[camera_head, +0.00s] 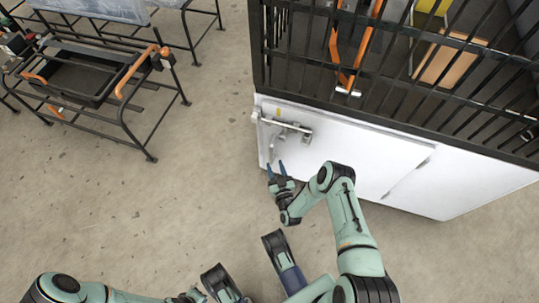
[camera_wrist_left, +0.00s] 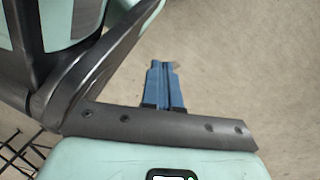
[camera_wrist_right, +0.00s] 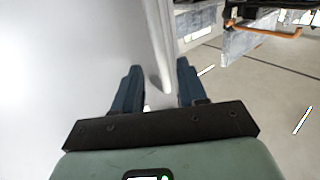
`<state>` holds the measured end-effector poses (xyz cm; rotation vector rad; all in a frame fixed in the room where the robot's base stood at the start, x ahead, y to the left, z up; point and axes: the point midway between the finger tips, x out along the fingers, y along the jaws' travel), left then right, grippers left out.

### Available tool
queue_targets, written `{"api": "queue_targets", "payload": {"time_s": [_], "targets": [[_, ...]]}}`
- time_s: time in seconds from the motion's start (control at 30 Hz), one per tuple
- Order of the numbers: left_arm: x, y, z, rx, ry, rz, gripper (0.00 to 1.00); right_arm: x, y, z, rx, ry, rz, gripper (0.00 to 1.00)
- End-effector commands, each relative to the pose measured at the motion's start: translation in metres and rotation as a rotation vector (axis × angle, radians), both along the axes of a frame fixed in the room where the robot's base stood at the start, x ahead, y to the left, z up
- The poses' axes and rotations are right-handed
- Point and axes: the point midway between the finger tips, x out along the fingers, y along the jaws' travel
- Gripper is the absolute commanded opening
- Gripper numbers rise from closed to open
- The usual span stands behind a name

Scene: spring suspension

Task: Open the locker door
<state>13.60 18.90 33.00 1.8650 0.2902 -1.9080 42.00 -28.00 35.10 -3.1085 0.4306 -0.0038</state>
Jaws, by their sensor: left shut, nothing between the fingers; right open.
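The white locker (camera_head: 350,148) stands under the black cage, with a metal latch (camera_head: 292,130) near the upper left of its front. A pale upright bar or edge (camera_head: 265,140) shows at its left end. My right gripper (camera_head: 276,167) is open at the lower left of the front. In the right wrist view, a white upright piece (camera_wrist_right: 158,45) comes down between the lines of the open fingers (camera_wrist_right: 158,85); I cannot tell whether they touch it. A white surface (camera_wrist_right: 50,75) fills the left side there. My left gripper (camera_wrist_left: 165,85) is shut and empty, over bare floor.
A black-barred cage (camera_head: 390,60) with orange and yellow items inside rises above the locker. A black metal rack (camera_head: 120,125) with orange handles stands at upper left. The concrete floor (camera_head: 120,210) between rack and locker is clear.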

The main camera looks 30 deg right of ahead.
Motion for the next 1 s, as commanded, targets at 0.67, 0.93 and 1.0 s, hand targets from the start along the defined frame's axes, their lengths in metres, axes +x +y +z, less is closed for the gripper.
{"api": "queue_targets", "payload": {"time_s": [0.67, 0.93, 1.0], "targets": [[-0.047, 0.005, -0.023, -0.011, 0.155, 0.015, 0.00, 0.063, -0.018, 0.000, 0.002, 0.002, 0.000, 0.42], [-0.046, 0.005, -0.023, -0.010, 0.153, 0.015, 0.00, 0.063, -0.018, 0.000, 0.002, 0.002, 0.000, 0.00], [-0.046, 0.005, -0.023, -0.011, 0.152, 0.015, 0.00, 0.063, -0.018, 0.000, 0.002, 0.002, 0.000, 0.00]]}}
